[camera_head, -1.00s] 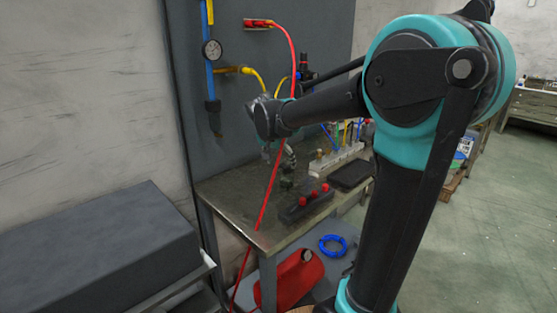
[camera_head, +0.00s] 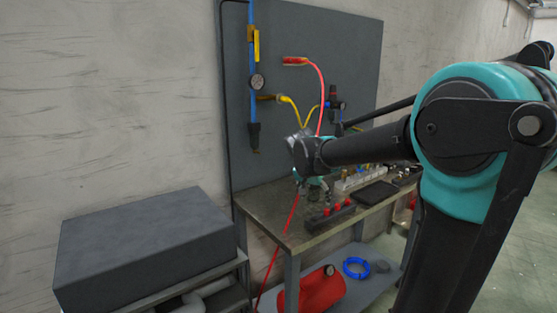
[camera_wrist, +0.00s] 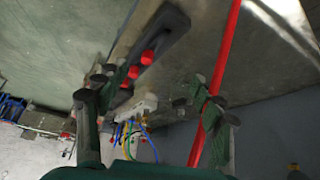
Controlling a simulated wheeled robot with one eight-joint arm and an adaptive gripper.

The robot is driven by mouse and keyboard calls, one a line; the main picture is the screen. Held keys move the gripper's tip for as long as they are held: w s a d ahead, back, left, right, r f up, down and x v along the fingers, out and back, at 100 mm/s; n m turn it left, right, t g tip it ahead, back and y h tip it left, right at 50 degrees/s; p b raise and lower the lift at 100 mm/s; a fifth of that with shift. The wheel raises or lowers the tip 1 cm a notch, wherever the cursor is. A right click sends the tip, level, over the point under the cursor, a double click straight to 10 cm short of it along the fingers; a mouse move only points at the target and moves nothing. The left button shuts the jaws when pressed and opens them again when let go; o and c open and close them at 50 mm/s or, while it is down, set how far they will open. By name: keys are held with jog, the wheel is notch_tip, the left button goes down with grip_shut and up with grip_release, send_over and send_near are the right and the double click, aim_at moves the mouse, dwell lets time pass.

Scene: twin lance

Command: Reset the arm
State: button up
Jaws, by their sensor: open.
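My arm crosses the right half of the head view and reaches left over the workbench (camera_head: 268,212). My gripper (camera_head: 312,186) is small and partly hidden behind my wrist there. In the wrist view my gripper (camera_wrist: 155,105) is open, its two fingers wide apart, with nothing held between them. A red hose (camera_wrist: 222,70) passes at the right finger; I cannot tell whether they touch. A dark block with red knobs (camera_wrist: 150,55) lies on the bench beyond the fingers, and it also shows in the head view (camera_head: 332,213).
A red canister (camera_head: 318,290) and blue coil (camera_head: 356,267) lie on the lower shelf. A large dark box (camera_head: 145,245) stands left.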

jog(key=s+d+f+n+y, duration=0.1)
jog(key=s+d+f+n, duration=0.2)
jog(key=s+f, duration=0.6)
jog(key=s+d+f+n+y, duration=0.1)
jog(key=s+d+f+n, duration=0.1)
jog(key=s+f, duration=0.6)
jog(key=s+d, duration=0.1)
jog(key=s, duration=0.5)
jog(key=shift+s+d+f+n+g+y, duration=0.15)
jog(key=shift+d+f+n+g+y, duration=0.25)
